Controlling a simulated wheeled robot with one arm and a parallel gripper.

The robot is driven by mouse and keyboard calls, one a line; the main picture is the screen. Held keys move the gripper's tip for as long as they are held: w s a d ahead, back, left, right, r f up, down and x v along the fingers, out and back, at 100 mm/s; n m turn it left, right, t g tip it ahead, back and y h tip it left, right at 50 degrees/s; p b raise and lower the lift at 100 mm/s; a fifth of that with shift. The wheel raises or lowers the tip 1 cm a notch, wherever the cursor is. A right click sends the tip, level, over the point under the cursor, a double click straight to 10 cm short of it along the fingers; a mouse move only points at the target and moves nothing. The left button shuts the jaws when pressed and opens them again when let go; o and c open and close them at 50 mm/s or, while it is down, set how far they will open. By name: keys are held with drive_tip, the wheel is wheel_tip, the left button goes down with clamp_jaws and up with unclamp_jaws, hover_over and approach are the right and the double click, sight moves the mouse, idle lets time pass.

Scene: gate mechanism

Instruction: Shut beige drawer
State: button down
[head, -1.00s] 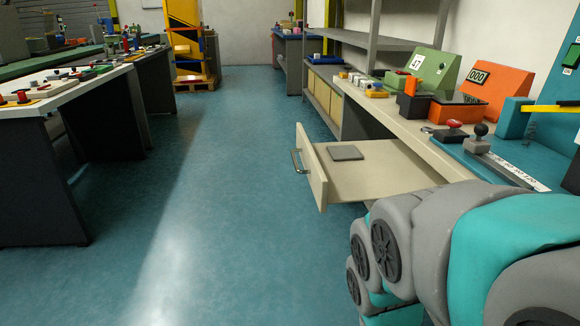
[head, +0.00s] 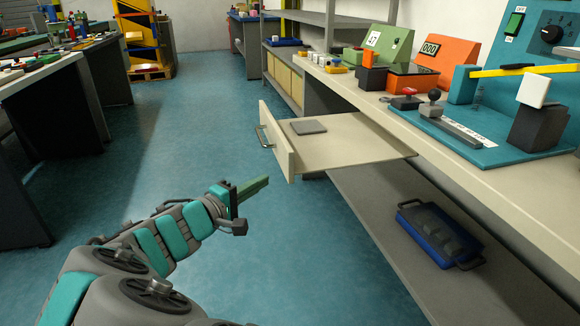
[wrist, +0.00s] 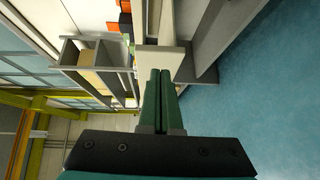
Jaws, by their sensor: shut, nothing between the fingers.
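The beige drawer (head: 277,142) sticks out from under the workbench in the head view, pulled open, with a metal handle (head: 262,137) on its front. A flat grey plate (head: 309,127) lies inside it. My gripper (head: 267,181), with green fingers, shows just below the drawer's front in the picture, apart from the handle. In the wrist view my gripper's (wrist: 160,72) two fingers lie side by side, shut and empty. A beige panel that looks like the drawer (wrist: 163,60) shows just beyond the fingertips there; whether they touch is unclear.
The workbench (head: 465,172) bears a teal control panel (head: 490,140) and orange and green boxes. A blue crate (head: 437,235) sits on the lower shelf. Grey shelving (head: 330,20) stands behind. Another bench (head: 45,75) is at left. Blue floor lies clear between.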

drive_tip(key=a+n+t+y, duration=0.1)
drive_tip(key=a+n+t, duration=0.1)
drive_tip(key=a, duration=0.4)
drive_tip(key=p, duration=0.1)
approach(282, 157)
drive_tip(key=w, duration=0.4)
drive_tip(key=shift+w+d+r, duration=0.15)
drive_tip(key=shift+d, duration=0.45)
drive_tip(key=shift+w+d+r, duration=0.1)
drive_tip(key=shift+w+d, duration=0.05)
drive_tip(key=shift+d, duration=0.4)
drive_tip(key=shift+w+d+p, duration=0.15)
drive_tip(key=shift+d+p, duration=0.15)
drive_tip(key=shift+d, duration=0.05)
